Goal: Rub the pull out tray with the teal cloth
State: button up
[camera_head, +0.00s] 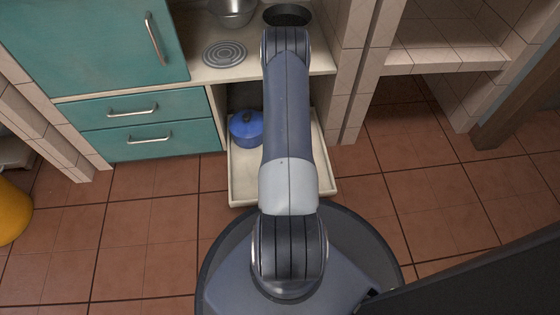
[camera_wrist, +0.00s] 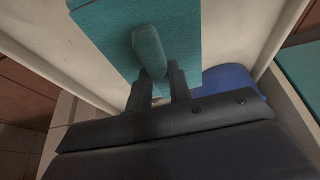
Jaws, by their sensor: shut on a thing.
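The pull out tray (camera_head: 239,185) is a cream, shallow tray extended from the low cabinet bay in the head view. Its pale rim also shows in the wrist view (camera_wrist: 283,72). The teal cloth (camera_wrist: 105,38) is a flat teal piece with a raised grip in its middle. My gripper (camera_wrist: 159,84) is shut on that grip, one dark finger on each side. The cloth is over the tray area; I cannot tell whether it touches the tray floor. In the head view my arm hides the gripper, the cloth and part of the tray.
A blue lidded pot (camera_head: 246,128) stands in the tray's left rear; it also shows close beside the gripper in the wrist view (camera_wrist: 228,80). Teal drawers (camera_head: 140,137) are left of the tray.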

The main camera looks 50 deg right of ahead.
jog(key=shift+r, duration=0.8)
jog(key=shift+r+p, duration=0.1)
jog(key=shift+p, duration=0.2)
jog(key=shift+r+p, duration=0.9)
jog(key=shift+r, duration=0.5)
